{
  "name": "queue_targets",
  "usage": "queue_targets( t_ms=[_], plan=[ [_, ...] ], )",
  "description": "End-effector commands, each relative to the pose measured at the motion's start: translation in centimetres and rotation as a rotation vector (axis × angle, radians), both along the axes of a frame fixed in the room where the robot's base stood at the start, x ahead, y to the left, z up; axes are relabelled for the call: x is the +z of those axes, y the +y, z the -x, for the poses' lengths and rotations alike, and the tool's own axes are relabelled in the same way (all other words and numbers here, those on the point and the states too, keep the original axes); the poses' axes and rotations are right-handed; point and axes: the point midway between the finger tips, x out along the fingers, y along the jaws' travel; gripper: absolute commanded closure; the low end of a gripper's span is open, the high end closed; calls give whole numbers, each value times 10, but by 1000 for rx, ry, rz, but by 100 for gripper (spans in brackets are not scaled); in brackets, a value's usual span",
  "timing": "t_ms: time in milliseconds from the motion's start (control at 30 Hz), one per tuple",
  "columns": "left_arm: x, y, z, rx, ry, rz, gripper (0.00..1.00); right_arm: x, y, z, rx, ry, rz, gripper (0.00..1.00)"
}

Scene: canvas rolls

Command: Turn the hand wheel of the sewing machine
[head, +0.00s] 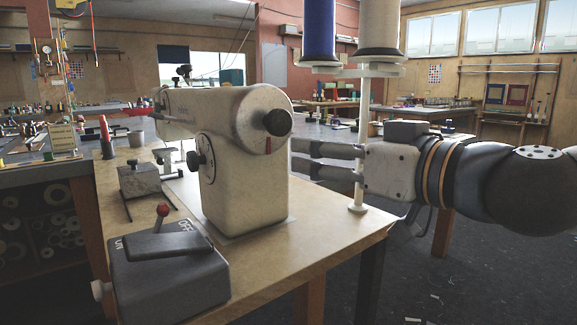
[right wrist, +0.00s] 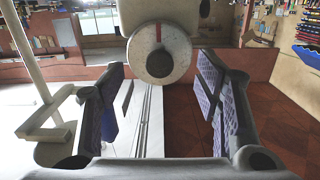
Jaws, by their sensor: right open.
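The cream sewing machine (head: 240,168) stands on a wooden table. Its hand wheel (head: 254,118) is the pale disc at the right end, with a dark round knob (head: 278,122) and a red mark. In the right wrist view, the hand wheel (right wrist: 143,43) is ahead at the top centre, its knob (right wrist: 160,64) low on it and the red mark above. My right gripper (head: 297,158) is open and empty, right of the machine and slightly below the knob. In the wrist view its fingers (right wrist: 160,78) are spread on either side of the knob. My left gripper is not in view.
A thread stand (head: 356,197) with blue (head: 319,30) and cream (head: 381,25) spools rises beside my right gripper. A dark switch box (head: 170,278) with a red-tipped lever (head: 161,211) sits at the table's front. A red cone (head: 105,135) stands at the left.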

Motion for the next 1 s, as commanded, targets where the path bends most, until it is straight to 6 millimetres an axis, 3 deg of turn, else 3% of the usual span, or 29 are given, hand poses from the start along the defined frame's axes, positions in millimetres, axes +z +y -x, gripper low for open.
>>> queue_targets(
  t_ms=[33, 133, 633, 1000],
  plan=[
    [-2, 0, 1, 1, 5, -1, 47, 14, -4, 1, -3, -36, -5, 42],
    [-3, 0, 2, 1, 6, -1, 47, 28, -4, -1, -5, -71, -5, 42],
    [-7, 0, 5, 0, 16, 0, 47, 29, 59, -87, -5, -69, -6, 42],
    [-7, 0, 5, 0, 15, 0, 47, 29, 65, -95, -4, -69, -4, 42]
  ],
)
